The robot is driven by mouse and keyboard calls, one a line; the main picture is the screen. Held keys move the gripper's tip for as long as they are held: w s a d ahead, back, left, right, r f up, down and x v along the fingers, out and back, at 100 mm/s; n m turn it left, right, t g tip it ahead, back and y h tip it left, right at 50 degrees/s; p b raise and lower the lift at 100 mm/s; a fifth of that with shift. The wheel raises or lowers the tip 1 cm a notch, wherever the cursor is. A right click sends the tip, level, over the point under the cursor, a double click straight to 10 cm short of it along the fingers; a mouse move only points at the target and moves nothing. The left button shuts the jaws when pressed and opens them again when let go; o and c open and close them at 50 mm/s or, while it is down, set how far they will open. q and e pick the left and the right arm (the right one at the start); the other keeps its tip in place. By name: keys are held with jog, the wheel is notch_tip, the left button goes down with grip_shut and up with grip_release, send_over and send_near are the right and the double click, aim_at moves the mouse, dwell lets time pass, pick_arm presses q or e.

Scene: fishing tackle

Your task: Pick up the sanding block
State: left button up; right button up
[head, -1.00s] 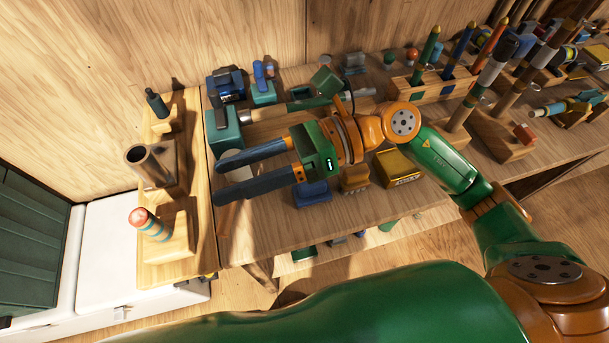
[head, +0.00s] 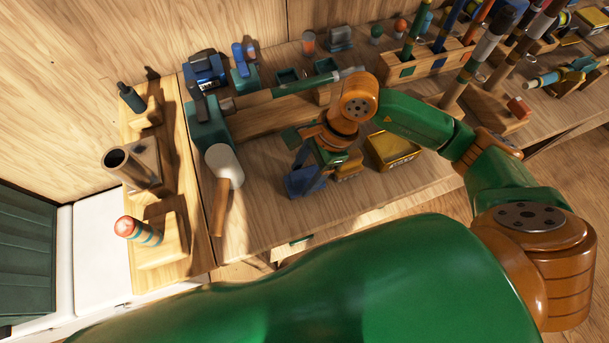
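My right gripper (head: 308,178) points down over the bench, its fingers foreshortened and partly behind its own green body. The fingertips are at a small blue block (head: 294,186), which they partly cover. I cannot tell whether they touch it or how far apart they are. A small tan-brown block (head: 348,173) sits just right of the gripper, partly covered by it. I cannot tell for sure which of these two is the sanding block. My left gripper is out of view.
A mallet (head: 224,168) lies left of the gripper. A yellow tin (head: 392,151) stands to the right. A teal vice-like tool (head: 207,128) and a long wooden block (head: 268,118) lie behind. The bench (head: 268,228) is clear at the front.

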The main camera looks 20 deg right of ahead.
grip_shut()
notch_tip(320, 180, up, 3)
jog(key=shift+f, duration=0.1)
jog(key=s+a+r+b, duration=0.5)
jog(key=s+r, duration=0.5)
jog(key=s, duration=0.2)
jog(key=shift+s+a+r+b, duration=0.15)
jog(key=shift+s+a+b, duration=0.15)
jog(key=shift+a, duration=0.55)
